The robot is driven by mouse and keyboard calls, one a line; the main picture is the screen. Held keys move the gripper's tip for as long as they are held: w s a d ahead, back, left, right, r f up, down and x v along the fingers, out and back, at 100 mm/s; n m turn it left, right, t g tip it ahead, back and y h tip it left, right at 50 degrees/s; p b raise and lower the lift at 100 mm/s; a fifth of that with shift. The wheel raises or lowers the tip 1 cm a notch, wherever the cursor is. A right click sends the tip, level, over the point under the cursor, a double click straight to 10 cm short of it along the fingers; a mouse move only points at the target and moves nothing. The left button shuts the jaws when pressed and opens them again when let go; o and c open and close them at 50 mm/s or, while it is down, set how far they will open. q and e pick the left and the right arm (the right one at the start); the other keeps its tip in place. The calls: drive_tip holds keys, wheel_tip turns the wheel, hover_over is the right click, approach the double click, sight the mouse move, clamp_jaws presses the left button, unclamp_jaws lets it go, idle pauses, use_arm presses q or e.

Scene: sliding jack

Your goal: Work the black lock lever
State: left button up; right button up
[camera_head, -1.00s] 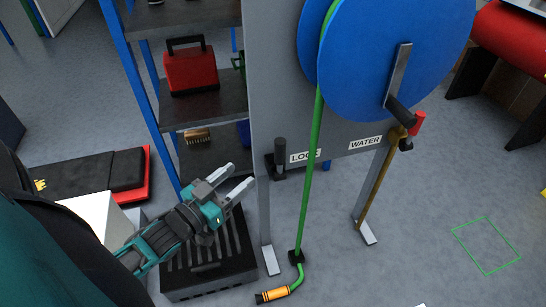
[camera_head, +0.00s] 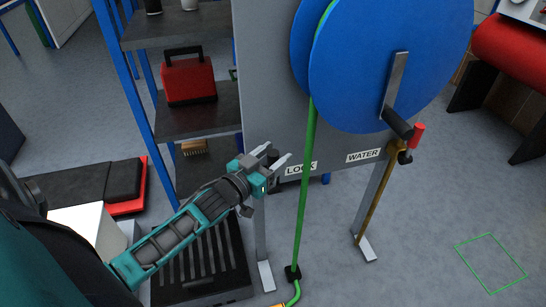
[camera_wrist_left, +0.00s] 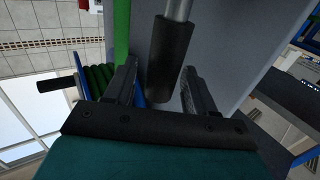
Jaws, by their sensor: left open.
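The black lock lever (camera_wrist_left: 171,55) shows in the left wrist view as a black cylindrical grip on a grey metal rod. My left gripper (camera_head: 277,160) is open in the head view, at the left end of the LOCK label (camera_head: 300,169). In the left wrist view its two fingers stand on either side of the lever's grip, with gaps visible beside it. In the head view my gripper largely hides the lever. My right gripper is not in view.
A green hose (camera_head: 305,185) hangs close to the right of my left gripper. A blue reel (camera_head: 385,60) with a crank is mounted on the grey panel (camera_head: 270,90). A WATER label (camera_head: 364,155) and a red-handled valve (camera_head: 416,135) are further right. A shelf (camera_head: 190,122) stands left.

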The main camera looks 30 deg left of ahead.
use_arm(q)
clamp_jaws()
idle(0.5)
